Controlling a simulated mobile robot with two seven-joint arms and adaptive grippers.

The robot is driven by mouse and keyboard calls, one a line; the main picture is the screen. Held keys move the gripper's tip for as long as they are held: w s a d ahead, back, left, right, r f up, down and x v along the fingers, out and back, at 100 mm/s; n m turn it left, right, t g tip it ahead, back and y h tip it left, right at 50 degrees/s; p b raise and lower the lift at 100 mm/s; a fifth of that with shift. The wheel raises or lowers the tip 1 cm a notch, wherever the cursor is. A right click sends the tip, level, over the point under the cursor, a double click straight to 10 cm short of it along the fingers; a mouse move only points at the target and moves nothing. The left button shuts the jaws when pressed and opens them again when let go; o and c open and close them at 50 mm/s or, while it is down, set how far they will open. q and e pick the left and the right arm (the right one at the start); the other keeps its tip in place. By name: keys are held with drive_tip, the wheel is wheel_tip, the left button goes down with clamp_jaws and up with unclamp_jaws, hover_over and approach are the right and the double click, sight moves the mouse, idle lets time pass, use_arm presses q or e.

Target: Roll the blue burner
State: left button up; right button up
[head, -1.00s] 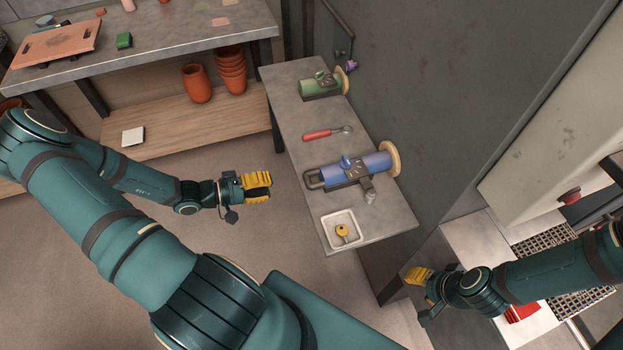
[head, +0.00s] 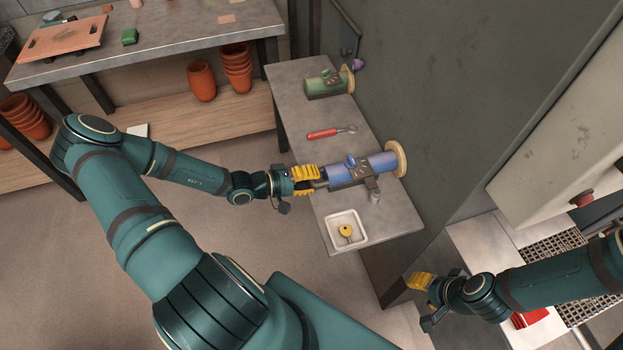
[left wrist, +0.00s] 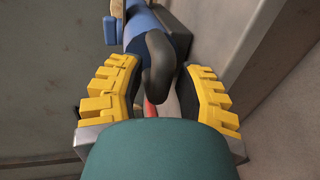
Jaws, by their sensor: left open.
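The blue burner (head: 374,166) is a blue cylinder with a tan round flange at its right end and a dark bracket around it, on the narrow grey bench. Its dark handle loop points left toward my left gripper (head: 310,180). In the left wrist view the open yellow fingers of the left gripper (left wrist: 158,95) stand on either side of the dark handle (left wrist: 158,70), with the blue burner (left wrist: 145,22) beyond. I cannot tell whether the fingers touch the handle. My right gripper (head: 424,300) is at the lower right, away from the burner; its jaw gap is unclear.
A grey wall (head: 450,100) stands close behind the bench. Open floor (head: 240,280) lies left of it.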

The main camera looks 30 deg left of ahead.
sight(326, 176)
use_arm(q)
clamp_jaws()
drive_tip(key=w+d+p, duration=0.1)
drive_tip(key=w, duration=0.1)
drive_tip(key=w+d+p, duration=0.1)
drive_tip(key=d+p, duration=0.1)
drive_tip(key=shift+w+d+r, duration=0.15)
drive_tip(key=shift+w+r, duration=0.05)
drive_tip(key=shift+w, duration=0.2)
drive_tip(key=shift+w+d+f, duration=0.15)
unclamp_jaws()
